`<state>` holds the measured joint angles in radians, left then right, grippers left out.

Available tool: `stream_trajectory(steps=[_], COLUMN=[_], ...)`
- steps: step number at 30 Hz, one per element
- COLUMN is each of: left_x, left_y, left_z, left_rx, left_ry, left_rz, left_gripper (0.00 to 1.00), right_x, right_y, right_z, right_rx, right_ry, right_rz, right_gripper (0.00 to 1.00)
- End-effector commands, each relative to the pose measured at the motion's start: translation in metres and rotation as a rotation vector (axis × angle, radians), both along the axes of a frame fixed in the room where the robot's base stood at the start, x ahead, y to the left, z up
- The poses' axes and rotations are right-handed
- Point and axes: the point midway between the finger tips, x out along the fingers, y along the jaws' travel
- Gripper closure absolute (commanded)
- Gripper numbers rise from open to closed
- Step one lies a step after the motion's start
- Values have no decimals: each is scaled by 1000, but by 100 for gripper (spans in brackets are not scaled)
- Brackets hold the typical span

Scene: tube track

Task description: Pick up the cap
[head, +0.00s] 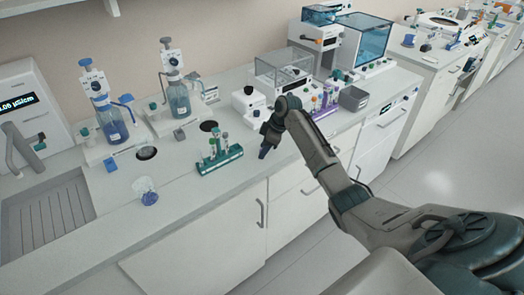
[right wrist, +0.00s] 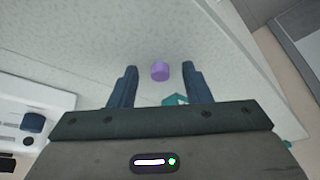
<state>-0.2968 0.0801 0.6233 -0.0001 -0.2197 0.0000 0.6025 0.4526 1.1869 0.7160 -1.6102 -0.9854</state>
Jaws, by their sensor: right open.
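A small purple cap (right wrist: 160,71) shows in the right wrist view, on or above the pale speckled countertop. My right gripper (right wrist: 159,78) is open, with one dark blue finger on each side of the cap in the picture. I see a gap between the cap and each finger. I cannot tell how far below the fingertips the cap lies. In the head view my right gripper (head: 265,148) points down near the counter's front edge, right of a green tube rack (head: 221,160). I cannot make out the cap there. My left gripper is not in view.
A small clear vessel (head: 147,191) stands near the front. A rack of purple tubes (head: 322,101) and a grey bin (head: 353,98) stand to the right. The front-left counter is mostly clear.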

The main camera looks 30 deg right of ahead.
Motion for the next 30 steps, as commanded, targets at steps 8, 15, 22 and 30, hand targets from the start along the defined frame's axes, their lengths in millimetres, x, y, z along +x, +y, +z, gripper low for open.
stream_trajectory(steps=[8,15,22,30], left_x=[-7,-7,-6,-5], left_y=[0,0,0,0], left_z=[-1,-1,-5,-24], left_rx=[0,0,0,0], left_ry=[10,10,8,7], left_rz=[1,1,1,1], left_gripper=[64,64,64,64], right_x=[0,0,0,-8], right_y=[0,0,-1,4], right_z=[0,0,5,33], right_rx=[0,0,0,-1], right_ry=[0,0,-2,-1], right_rz=[0,-1,-2,1], right_gripper=[94,94,94,94])
